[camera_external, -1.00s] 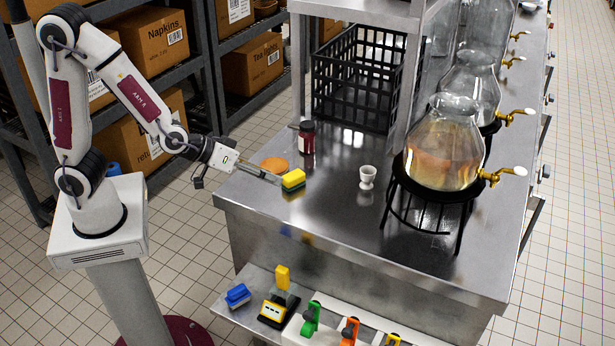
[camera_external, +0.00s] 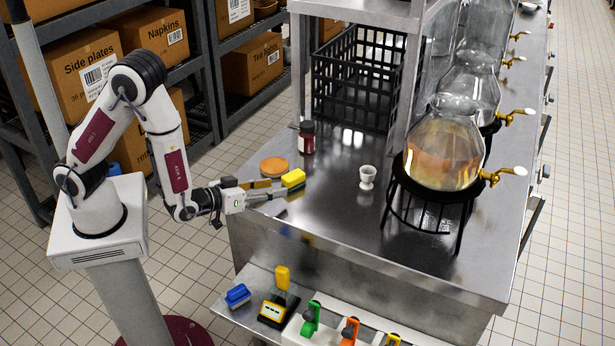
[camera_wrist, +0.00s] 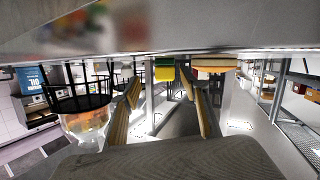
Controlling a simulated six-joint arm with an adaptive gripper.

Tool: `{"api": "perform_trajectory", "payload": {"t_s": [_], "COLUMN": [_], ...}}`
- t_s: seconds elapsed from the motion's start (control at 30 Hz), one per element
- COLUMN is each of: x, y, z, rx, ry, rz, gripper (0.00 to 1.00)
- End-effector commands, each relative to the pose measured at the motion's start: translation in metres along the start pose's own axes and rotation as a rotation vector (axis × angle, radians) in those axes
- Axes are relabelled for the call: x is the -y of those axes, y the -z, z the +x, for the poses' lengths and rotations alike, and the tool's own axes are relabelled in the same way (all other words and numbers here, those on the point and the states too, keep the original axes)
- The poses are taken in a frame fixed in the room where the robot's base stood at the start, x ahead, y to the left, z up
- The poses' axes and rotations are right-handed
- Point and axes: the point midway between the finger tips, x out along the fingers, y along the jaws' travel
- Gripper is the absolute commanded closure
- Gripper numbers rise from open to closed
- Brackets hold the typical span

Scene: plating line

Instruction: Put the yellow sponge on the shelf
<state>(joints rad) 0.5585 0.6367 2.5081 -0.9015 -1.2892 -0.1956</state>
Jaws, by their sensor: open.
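The yellow sponge (camera_external: 293,178) with a green underside lies on the steel counter (camera_external: 325,215) near its left end. In the wrist view, which is upside down, the sponge (camera_wrist: 164,72) shows ahead of the fingers, roughly between their tips. My gripper (camera_external: 281,189) is open, low over the counter, just left of the sponge. Its fingers are apart and nothing is held; whether a fingertip touches the sponge I cannot tell. A steel shelf (camera_external: 362,8) stands above the counter at the back.
A round wooden disc (camera_external: 274,166) and a dark red jar (camera_external: 307,138) stand behind the gripper. A white cup (camera_external: 367,177) is to the right. A black crate (camera_external: 362,85) and a glass dispenser (camera_external: 443,150) on a black stand are farther along.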

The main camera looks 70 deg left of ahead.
Motion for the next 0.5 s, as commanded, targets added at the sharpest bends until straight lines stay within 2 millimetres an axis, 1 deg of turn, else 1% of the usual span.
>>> {"api": "perform_trajectory", "payload": {"t_s": [0.03, 0.2, 0.5], "x": [0.002, 0.008, 0.014], "y": [-0.004, -0.007, -0.008], "z": [-0.001, -0.006, -0.020], "rx": [-0.018, -0.102, -0.245], "ry": [0.006, 0.019, 0.024], "rz": [0.016, 0.067, 0.158], "gripper": [0.55, 0.55, 0.55]}}
